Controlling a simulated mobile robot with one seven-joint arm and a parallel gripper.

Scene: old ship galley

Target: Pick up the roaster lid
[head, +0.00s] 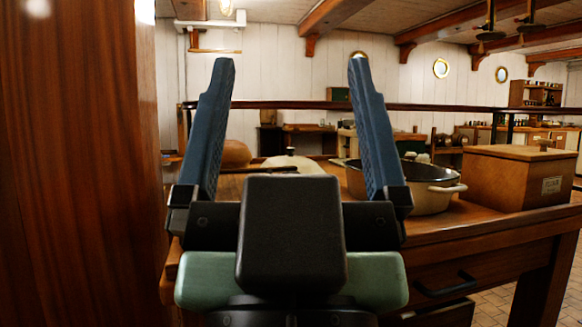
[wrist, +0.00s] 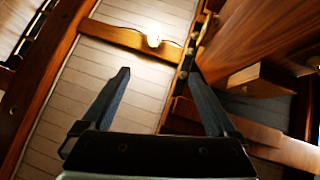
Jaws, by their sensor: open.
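The roaster lid, a cream, low-domed lid with a knob (head: 293,161), lies on the wooden table beyond my gripper in the head view. Its lower part is hidden behind my gripper's body. My gripper (head: 290,62) is open and empty, its two blue fingers pointing upward and spread wide, apart from the lid. It also shows in the wrist view (wrist: 160,74), where a white plank wall and wooden beams fill the background and no lid is visible. The roaster pan (head: 432,200), cream outside and dark inside, stands right of the lid, partly behind the right finger.
A wooden box with a label and knobbed lid (head: 510,180) stands on the table (head: 480,222) right of the pan. A brown rounded object (head: 235,153) lies left of the roaster lid. A tall wooden panel (head: 80,170) closes off the left side. A tiled floor shows at lower right.

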